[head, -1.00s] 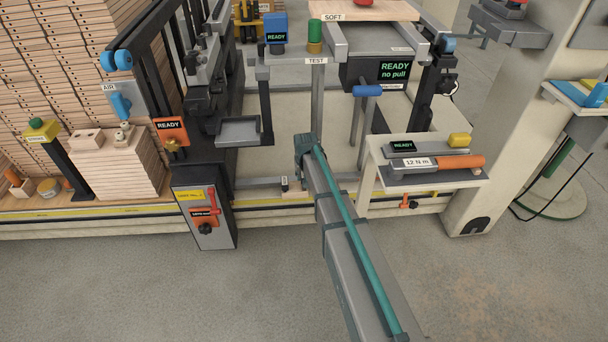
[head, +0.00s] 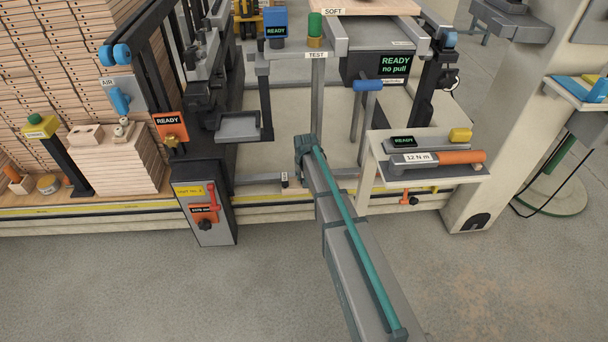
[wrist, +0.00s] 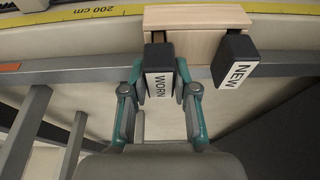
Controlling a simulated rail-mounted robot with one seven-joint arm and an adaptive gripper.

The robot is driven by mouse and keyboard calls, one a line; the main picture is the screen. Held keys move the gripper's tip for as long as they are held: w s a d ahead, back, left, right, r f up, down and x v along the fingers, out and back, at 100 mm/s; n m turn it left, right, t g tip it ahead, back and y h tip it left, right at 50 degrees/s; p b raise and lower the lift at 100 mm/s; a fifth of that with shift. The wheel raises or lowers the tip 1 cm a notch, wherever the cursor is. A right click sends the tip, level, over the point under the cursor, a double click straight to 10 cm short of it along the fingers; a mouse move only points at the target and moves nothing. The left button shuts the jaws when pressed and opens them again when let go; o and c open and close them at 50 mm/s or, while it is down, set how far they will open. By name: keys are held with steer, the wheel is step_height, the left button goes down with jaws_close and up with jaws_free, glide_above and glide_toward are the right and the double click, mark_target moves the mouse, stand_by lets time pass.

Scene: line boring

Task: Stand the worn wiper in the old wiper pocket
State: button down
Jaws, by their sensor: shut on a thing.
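In the wrist view my gripper (wrist: 158,72) is shut on the worn wiper, a black block with a white WORN label (wrist: 160,88), its teal fingers on either side. The worn wiper is at the left end of a pale wooden holder (wrist: 196,18); I cannot tell whether its far end is seated in a pocket. The new wiper (wrist: 235,62), a black block labelled NEW, stands at the holder's right end. In the head view my arm hides my gripper and the worn wiper; the wooden holder (head: 294,190) shows only partly beside the arm.
A yellow measuring strip (wrist: 75,14) runs along the pale rail behind the holder. Grey frame bars (wrist: 25,135) cross the wrist view at left. In the head view a side table (head: 366,170) with a torque wrench (head: 445,158) stands right of my arm.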

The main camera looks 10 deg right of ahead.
steer(key=shift+f, duration=0.5)
steer(key=c, duration=0.8)
jaws_free()
steer(key=p+v, duration=0.5)
steer(key=v, duration=0.3)
stand_by(0.4)
steer(key=s+f+g, duration=0.3)
steer(key=s+f, duration=0.1)
steer(key=s, duration=0.8)
steer(key=s+f+n+g, duration=0.1)
steer(key=s+f+g, duration=0.3)
steer(key=s, duration=0.7)
steer(key=s+f+g, duration=0.2)
steer(key=s+f, duration=0.3)
steer(key=s, duration=0.7)
steer(key=s+f+g, duration=0.2)
steer(key=s+g, duration=0.5)
steer(key=s, duration=2.3)
steer(key=w+r+t+p, duration=0.2)
steer(key=r+p, duration=0.3)
steer(key=p, duration=0.2)
steer(key=w+r+t+p, duration=0.2)
steer(key=r+p, duration=0.3)
steer(key=p, duration=0.3)
steer(key=w+r+t+p, duration=0.1)
steer(key=w+r+p, duration=0.2)
steer(key=r+p, duration=0.2)
steer(key=shift+d+r+t+p, duration=0.15)
steer(key=shift+r+t+p, duration=0.2)
steer(key=shift+p, duration=1.4)
